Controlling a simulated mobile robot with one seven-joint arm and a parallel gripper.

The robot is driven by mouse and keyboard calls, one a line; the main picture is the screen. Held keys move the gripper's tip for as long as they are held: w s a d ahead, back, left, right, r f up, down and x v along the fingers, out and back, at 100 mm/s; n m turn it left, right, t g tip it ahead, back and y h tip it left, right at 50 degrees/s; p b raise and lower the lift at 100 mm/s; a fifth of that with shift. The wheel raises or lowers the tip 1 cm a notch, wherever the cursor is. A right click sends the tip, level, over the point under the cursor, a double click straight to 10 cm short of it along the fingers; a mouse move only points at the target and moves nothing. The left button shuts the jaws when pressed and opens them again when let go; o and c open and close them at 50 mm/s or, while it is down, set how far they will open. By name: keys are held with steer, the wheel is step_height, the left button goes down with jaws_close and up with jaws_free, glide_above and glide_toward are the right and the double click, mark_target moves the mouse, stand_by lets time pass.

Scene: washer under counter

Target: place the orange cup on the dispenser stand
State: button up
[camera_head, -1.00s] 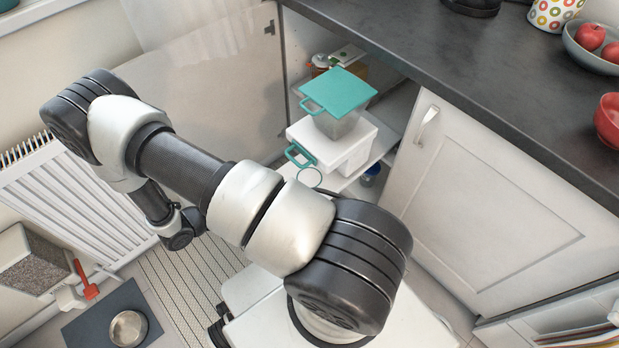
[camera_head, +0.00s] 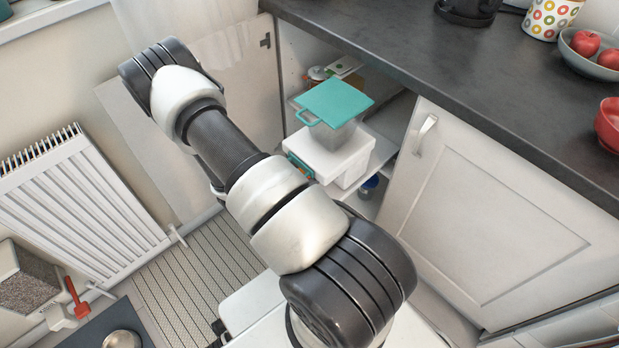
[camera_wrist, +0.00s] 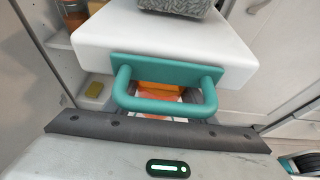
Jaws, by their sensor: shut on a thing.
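My gripper (camera_wrist: 160,108) shows in the wrist view, partly hidden beneath a teal handle. It is shut on an orange thing (camera_wrist: 160,90), seen only in part through the handle, which appears to be the orange cup. Its full shape is hidden. In the head view my arm reaches to the left, and my gripper and the cup are out of sight behind it or the box. A black round base (camera_head: 468,10) on the counter is cut off by the top edge; I cannot tell if it is the dispenser stand.
A white box (camera_head: 335,150) with a teal handle (camera_wrist: 166,75) stands in the open cabinet, close above my gripper. A teal-lidded container (camera_head: 336,100) sits on it. A white door (camera_head: 490,210), bowls and a dotted cup (camera_head: 551,15) are right. A radiator (camera_head: 75,190) is left.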

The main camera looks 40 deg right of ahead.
steer(key=shift+f+b, duration=0.4)
steer(key=shift+f, duration=1.15)
steer(key=shift+f, duration=0.1)
steer(key=shift+f, duration=0.15)
steer(key=o, duration=1.1)
